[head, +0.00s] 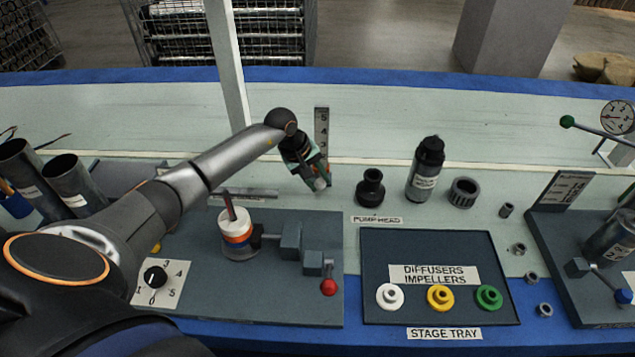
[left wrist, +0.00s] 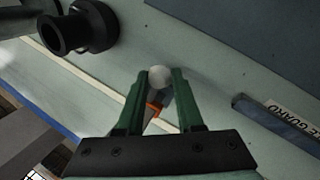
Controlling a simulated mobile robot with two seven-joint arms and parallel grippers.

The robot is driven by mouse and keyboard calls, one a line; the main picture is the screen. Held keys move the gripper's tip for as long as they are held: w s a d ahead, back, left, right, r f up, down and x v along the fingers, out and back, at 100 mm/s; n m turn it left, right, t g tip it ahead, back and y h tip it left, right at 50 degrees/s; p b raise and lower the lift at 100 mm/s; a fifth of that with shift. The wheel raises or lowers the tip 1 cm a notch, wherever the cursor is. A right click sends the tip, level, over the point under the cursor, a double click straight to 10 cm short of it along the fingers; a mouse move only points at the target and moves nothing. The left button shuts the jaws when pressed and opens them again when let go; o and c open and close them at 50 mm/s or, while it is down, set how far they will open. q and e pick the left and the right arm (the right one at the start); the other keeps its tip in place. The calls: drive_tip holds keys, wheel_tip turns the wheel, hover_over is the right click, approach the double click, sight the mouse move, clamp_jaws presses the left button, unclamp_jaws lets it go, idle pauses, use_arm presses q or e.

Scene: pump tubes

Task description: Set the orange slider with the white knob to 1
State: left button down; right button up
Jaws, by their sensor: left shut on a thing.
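The slider's grey scale plate (head: 322,130) stands upright at the back middle of the table, with 5, 4 and 3 readable from the top down. Its lower part, with the lower numbers, is hidden by my left gripper (head: 317,178). The white knob (head: 320,184) shows at the fingertips, low on the scale. In the left wrist view, the round white knob (left wrist: 159,77) sits between the green fingertips of my left gripper (left wrist: 160,80), which is shut on it. A bit of the orange slider (left wrist: 153,109) shows behind the fingers. My right gripper is out of view.
A black pump head (head: 370,188) and a dark bottle (head: 426,170) stand right of the slider. A grey bar (head: 248,194) lies to its left. The stage tray (head: 440,250) and a base plate with a red-knobbed lever (head: 328,287) are nearer.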

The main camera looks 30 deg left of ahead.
use_arm(q)
drive_tip(key=shift+w+d, duration=0.1)
drive_tip(key=c, duration=1)
unclamp_jaws()
drive_tip(key=o, duration=0.5)
drive_tip(key=shift+f, duration=0.2)
drive_tip(key=shift+c, duration=0.2)
drive_tip(key=p+v, duration=0.1)
drive_tip(key=v, duration=1.1)
drive_tip(key=shift+r+p, duration=0.25)
drive_tip(key=shift+p, duration=0.05)
drive_tip(key=shift+s, duration=0.2)
